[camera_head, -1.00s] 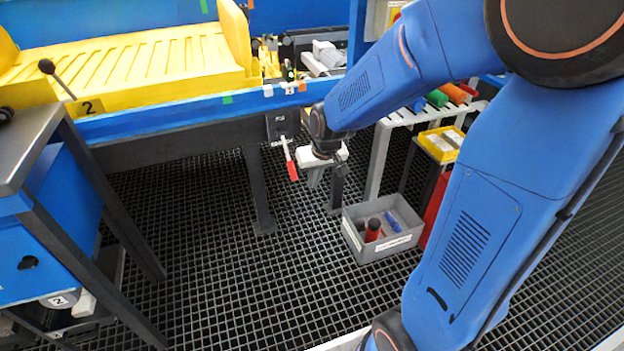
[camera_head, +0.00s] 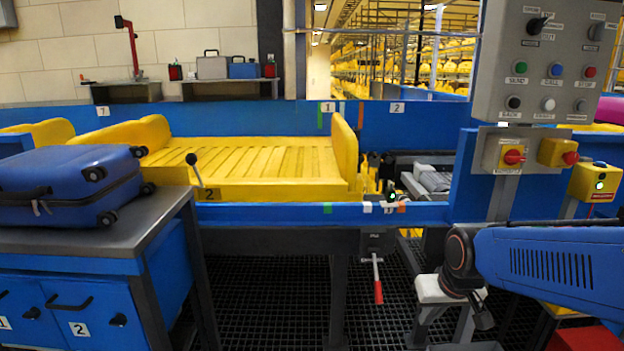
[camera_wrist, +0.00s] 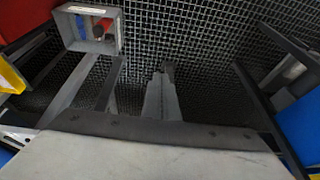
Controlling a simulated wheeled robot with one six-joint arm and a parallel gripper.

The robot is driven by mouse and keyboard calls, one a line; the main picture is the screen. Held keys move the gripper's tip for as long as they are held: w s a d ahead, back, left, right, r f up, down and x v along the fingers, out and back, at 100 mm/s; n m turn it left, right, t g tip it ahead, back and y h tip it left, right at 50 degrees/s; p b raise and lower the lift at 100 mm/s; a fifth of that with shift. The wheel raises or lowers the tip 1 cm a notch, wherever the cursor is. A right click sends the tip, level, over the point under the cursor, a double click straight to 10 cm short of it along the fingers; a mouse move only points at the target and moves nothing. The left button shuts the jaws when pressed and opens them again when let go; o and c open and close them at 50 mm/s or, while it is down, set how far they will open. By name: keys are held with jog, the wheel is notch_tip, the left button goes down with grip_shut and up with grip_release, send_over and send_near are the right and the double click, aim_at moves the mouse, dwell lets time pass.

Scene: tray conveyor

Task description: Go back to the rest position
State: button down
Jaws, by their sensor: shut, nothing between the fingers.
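My gripper (camera_head: 424,322) hangs at the lower right of the head view, below its white mount, with its fingers pointing down. It is shut and empty. In the wrist view my gripper (camera_wrist: 163,80) shows its fingers together above the dark floor grating. My blue arm reaches in from the right edge. The red-handled lever (camera_head: 378,290) hangs to the left of my gripper, apart from it.
A yellow tray (camera_head: 265,190) sits on the blue conveyor. A blue suitcase (camera_head: 70,185) lies on the metal-topped cabinet (camera_head: 85,240) at left. A control panel (camera_head: 545,70) stands upper right.

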jog(key=s+d+r, duration=0.1)
jog(key=s+r, duration=0.1)
jog(key=s, duration=0.5)
jog(key=s+d+r, duration=0.1)
jog(key=s+r, duration=0.2)
jog(key=s, duration=0.5)
jog(key=shift+s+d+t+h, duration=0.15)
jog(key=shift+d+t+h, duration=0.1)
jog(key=shift+t+h, duration=0.05)
dwell(0.9)
